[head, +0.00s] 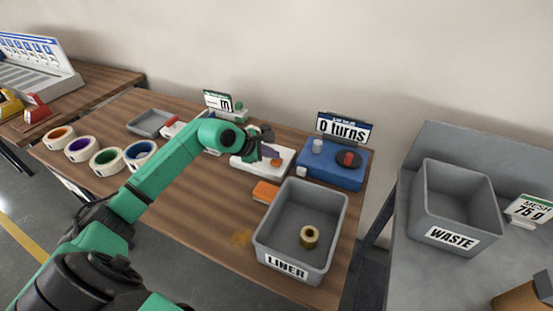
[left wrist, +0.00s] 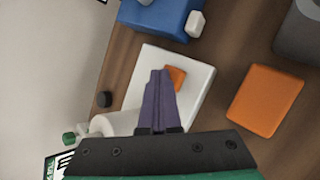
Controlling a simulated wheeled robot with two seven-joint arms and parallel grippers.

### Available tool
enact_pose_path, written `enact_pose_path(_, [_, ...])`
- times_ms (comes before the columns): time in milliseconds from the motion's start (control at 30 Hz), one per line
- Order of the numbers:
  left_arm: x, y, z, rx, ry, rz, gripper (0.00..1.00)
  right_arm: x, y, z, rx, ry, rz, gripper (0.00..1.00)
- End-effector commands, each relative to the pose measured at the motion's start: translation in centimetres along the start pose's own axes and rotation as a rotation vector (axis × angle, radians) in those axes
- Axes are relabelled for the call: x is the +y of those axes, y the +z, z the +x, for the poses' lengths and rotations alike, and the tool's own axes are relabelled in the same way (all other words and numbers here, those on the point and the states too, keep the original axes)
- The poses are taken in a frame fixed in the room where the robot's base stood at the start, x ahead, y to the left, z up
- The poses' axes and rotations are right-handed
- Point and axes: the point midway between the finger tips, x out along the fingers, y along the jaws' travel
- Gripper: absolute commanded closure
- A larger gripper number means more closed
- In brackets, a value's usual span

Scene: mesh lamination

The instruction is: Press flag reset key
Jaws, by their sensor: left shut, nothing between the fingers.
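A white plate-like unit (head: 247,161) lies on the wooden table, with a small orange square key (head: 276,162) on it. No label marks this as the flag reset key. In the left wrist view the white unit (left wrist: 198,98) and orange key (left wrist: 177,76) show beside my fingertips. My left gripper (head: 270,153) is shut and empty, its purple fingers over the white unit. In the left wrist view the closed fingertips (left wrist: 160,76) overlap the key's left edge; I cannot tell whether they touch it. My right gripper is not in view.
A blue unit (head: 330,177) with a "0 turns" sign (head: 343,128) stands right of the white unit. An orange block (head: 265,192) and grey LINER bin (head: 262,233) are in front. Tape rolls (head: 106,160) and a grey tray (head: 149,123) are left. A WASTE bin (head: 440,207) stands right.

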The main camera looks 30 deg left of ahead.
Motion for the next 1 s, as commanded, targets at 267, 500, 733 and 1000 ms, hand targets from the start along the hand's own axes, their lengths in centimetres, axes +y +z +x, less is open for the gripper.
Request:
enact_pose_path(267, [0.6, 0.6, -0.8, 0.001, 0.000, 0.000, 1.00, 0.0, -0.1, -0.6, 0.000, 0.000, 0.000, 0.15])
enact_pose_path(500, [0.7, 0.7, -0.9, 0.000, 0.001, 0.000, 1.00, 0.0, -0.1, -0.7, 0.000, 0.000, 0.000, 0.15])
enact_pose_path(733, [1.8, 1.8, -2.5, -0.001, 0.000, 0.001, 1.00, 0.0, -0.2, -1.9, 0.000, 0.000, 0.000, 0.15])
enact_pose_path(1000, [3.2, 3.1, -4.3, -0.001, 0.002, 0.000, 1.00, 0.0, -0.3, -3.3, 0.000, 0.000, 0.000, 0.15])
